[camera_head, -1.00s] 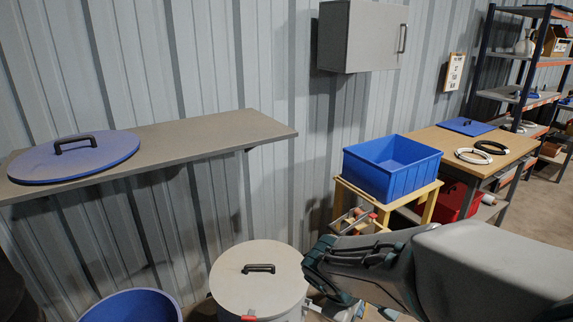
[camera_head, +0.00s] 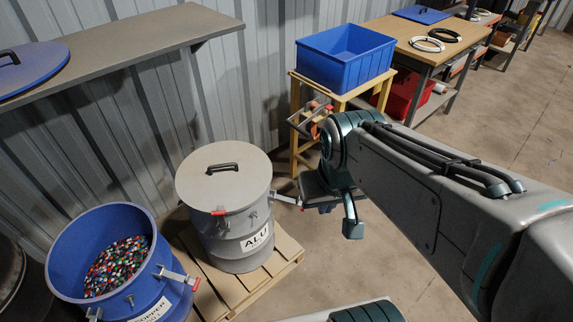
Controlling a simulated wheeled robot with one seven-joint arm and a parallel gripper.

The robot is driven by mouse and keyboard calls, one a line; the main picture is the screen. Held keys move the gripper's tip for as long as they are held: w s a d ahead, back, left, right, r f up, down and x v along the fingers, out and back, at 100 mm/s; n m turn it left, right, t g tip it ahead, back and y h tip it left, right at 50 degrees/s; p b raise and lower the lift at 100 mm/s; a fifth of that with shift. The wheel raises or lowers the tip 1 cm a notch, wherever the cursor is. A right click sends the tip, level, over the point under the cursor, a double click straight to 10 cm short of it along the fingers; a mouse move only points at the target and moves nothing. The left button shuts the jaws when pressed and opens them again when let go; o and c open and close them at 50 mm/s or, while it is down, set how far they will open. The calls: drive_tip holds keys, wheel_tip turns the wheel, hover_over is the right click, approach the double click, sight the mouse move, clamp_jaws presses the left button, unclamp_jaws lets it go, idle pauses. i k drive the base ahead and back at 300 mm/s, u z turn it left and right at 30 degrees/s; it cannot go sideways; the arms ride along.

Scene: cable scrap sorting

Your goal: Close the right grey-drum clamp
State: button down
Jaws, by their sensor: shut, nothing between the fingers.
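The grey drum (camera_head: 221,224), labelled ALU, stands on a wooden pallet with its grey lid (camera_head: 200,188) on top. Its right clamp (camera_head: 284,199) is a metal lever with a red tip, sticking outward to the right from the drum's upper side. A second, red-tipped clamp (camera_head: 219,212) shows at the front rim. My gripper (camera_head: 350,225) is shut and empty just right of the right clamp's red tip. A gap seems to lie between them, but depth is hard to judge. The fingers are partly hidden by my wrist.
A blue drum (camera_head: 58,270), open and holding coloured bits, stands at left with its own clamp levers sticking out. A shelf (camera_head: 150,40) with a blue lid is above. A yellow stand (camera_head: 296,115) bears a blue bin (camera_head: 345,62).

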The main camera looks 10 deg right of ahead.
sight(281, 198)
drive_tip(key=u, duration=2.1)
drive_tip(key=k, duration=1)
drive_tip(key=z, duration=1.4)
drive_tip(key=i, duration=0.75)
drive_tip(key=z, duration=0.3)
